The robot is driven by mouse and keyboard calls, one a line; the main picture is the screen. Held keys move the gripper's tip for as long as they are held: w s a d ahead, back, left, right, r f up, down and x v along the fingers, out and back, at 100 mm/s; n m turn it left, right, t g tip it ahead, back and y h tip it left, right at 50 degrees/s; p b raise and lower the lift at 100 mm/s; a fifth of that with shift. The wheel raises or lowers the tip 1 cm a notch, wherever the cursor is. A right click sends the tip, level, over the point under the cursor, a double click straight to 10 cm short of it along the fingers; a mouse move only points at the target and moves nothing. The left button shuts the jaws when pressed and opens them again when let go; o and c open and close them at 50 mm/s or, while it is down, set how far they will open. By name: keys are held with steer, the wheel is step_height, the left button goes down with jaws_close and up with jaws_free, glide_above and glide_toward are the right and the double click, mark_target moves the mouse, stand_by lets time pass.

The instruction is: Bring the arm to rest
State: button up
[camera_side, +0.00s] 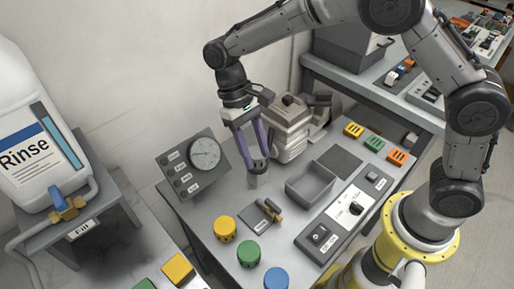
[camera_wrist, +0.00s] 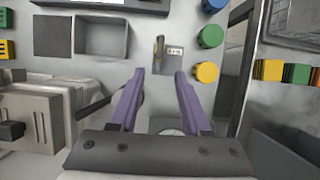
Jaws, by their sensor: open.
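My gripper (camera_side: 255,170) hangs down over the grey work table (camera_side: 205,214), its purple fingers pointing at the table top. In the wrist view my gripper (camera_wrist: 160,78) shows two purple fingers spread apart with nothing between them. A small brass-coloured lever or valve (camera_side: 268,208) lies beyond the fingertips; it also shows in the wrist view (camera_wrist: 159,47).
A gauge panel (camera_side: 205,153) stands left of my gripper, and a grey machine (camera_side: 291,125) close behind it. Yellow (camera_side: 224,228), green (camera_side: 249,252) and blue (camera_side: 276,279) knobs line the front. An open grey tray (camera_side: 311,183) and switch panel (camera_side: 338,222) lie right. A Rinse jug (camera_side: 35,140) stands far left.

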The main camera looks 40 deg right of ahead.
steer(key=s+d+r+m+t+y, duration=0.1)
steer(key=s+d+r+t, duration=0.15)
steer(key=d+r, duration=0.4)
steer(key=s+d+r+m+t, duration=0.1)
steer(key=s+d+r+t, duration=0.15)
steer(key=r, duration=0.65)
steer(key=s+d+f+n+t, duration=0.1)
steer(key=s+d+t, duration=0.1)
steer(key=s+d, duration=0.2)
steer(key=s+d+f+t+h, duration=0.1)
steer(key=s+d+t, duration=0.2)
steer(key=s, duration=0.7)
steer(key=shift+d+f+n, duration=0.3)
steer(key=shift+d+n, duration=0.1)
steer(key=shift+d, duration=0.1)
